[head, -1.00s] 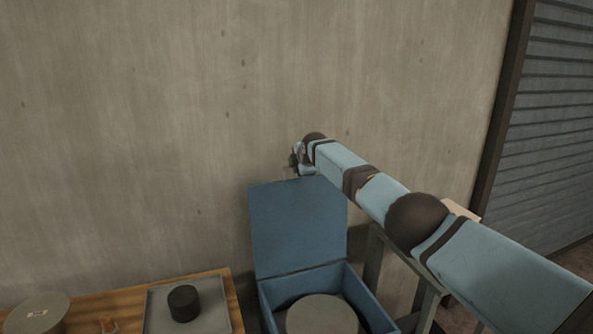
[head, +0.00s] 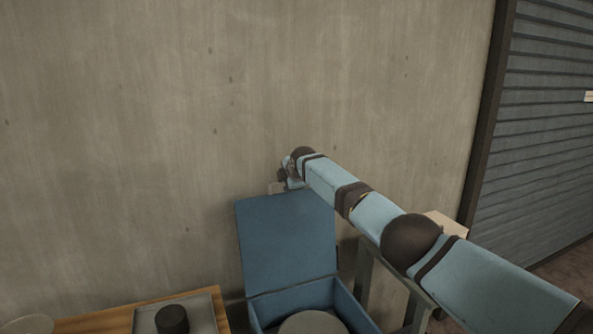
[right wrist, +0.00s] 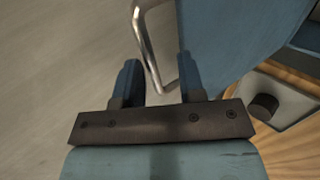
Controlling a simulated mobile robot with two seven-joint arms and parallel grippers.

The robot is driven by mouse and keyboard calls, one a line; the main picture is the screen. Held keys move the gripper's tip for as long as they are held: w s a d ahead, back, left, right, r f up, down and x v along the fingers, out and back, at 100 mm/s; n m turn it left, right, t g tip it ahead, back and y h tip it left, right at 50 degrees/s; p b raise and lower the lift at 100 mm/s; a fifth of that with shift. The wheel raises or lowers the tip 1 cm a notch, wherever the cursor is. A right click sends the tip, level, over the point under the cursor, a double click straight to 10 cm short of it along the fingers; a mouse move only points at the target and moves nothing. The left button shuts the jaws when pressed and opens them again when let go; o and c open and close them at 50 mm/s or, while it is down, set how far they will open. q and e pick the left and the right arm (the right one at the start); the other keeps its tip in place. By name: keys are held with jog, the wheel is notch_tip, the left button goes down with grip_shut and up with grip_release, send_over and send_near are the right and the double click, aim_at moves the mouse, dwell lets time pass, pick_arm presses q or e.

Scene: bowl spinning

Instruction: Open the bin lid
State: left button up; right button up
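The blue bin (head: 350,300) stands against the wall in the head view, its lower part cut off by the frame. Its blue lid (head: 287,240) stands raised, nearly upright, at the back, and the bin's inside shows. My right gripper (head: 279,185) is just above the lid's top edge, partly hidden by the wrist. In the right wrist view, the two fingers of my right gripper (right wrist: 157,62) are apart. The metal loop handle (right wrist: 149,50) of the lid passes between them, close to the right-hand finger. My left gripper is not in view.
A round grey thing (head: 312,323) shows inside the bin. To the left, a wooden table (head: 105,322) holds a grey tray (head: 205,318) with a dark cylinder (head: 172,319). A concrete wall (head: 130,150) is close behind the lid. A frame with legs stands right of the bin.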

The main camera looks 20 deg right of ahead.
jog(key=v, duration=1.3)
jog(key=shift+f, duration=0.1)
jog(key=s+a+f+m+y+p, duration=0.1)
jog(key=s+a+f, duration=0.25)
jog(key=f, duration=0.65)
jog(key=s+a+f+m+y, duration=0.1)
jog(key=s+a+f, duration=0.25)
jog(key=f, duration=0.55)
jog(key=s+a+f+m+y+p, duration=0.1)
jog(key=s+a+f+m+p, duration=0.2)
jog(key=s+f, duration=1.1)
jog(key=s+d+f+m, duration=0.1)
jog(key=s+f+m, duration=0.1)
jog(key=s, duration=0.9)
jog(key=s+d+f+m+t+p, duration=0.1)
jog(key=s+m, duration=0.4)
jog(key=s, duration=0.7)
jog(key=s+d+f+m+p, duration=0.1)
jog(key=s+f+m, duration=0.2)
jog(key=s, duration=0.8)
jog(key=shift+s+f+m, duration=0.25)
jog(key=shift+s+m, duration=0.05)
jog(key=shift+m, duration=0.1)
